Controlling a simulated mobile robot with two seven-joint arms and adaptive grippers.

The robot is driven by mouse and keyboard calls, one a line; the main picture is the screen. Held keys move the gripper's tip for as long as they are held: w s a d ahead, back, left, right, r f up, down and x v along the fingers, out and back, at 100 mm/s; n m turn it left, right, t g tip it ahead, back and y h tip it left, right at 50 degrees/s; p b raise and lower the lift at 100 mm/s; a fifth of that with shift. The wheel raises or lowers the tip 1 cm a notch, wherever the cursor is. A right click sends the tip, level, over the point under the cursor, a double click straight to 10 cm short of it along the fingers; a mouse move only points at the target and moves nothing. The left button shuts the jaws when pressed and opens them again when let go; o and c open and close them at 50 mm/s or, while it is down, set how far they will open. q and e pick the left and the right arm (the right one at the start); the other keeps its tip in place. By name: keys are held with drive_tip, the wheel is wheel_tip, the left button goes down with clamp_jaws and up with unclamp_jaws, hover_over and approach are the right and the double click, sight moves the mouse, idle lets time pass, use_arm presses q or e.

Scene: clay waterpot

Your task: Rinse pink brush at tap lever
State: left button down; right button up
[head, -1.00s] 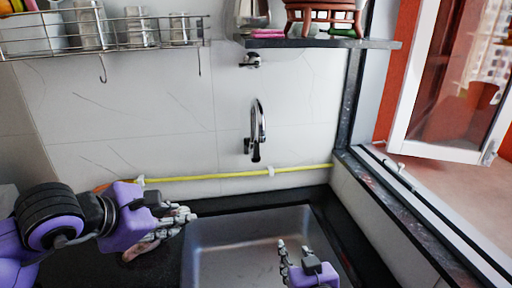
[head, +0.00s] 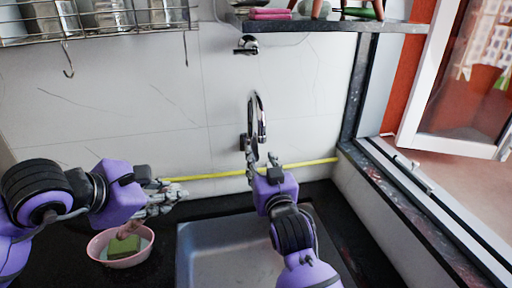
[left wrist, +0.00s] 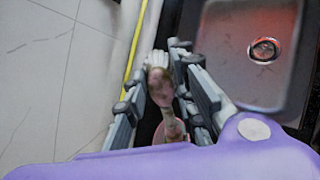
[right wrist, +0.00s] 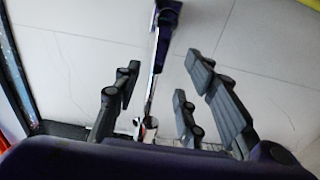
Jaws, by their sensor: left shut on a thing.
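My left gripper (head: 170,190) is shut on the pink brush, left of the sink. In the left wrist view the brush (left wrist: 160,88) shows between the fingers, mottled pink-brown with pale bristles at its far end. In the head view a pinkish part (head: 128,230) hangs below the gripper, over the pink bowl. The chrome tap (head: 261,118) is on the wall above the sink, its lever (head: 244,142) low on the left side. My right gripper (head: 264,163) is open just below the tap. In the right wrist view the tap (right wrist: 152,85) shows between its spread fingers.
The grey sink (head: 215,250) lies below the tap. A pink bowl (head: 98,245) with a green sponge (head: 124,246) stands on the dark counter left of it. A yellow hose (head: 215,175) runs along the wall. A shelf (head: 350,25) and wire rack (head: 100,28) are above; an open window is right.

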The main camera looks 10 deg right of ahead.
sight(255, 146)
drive_tip(key=w, duration=0.7)
clamp_jaws()
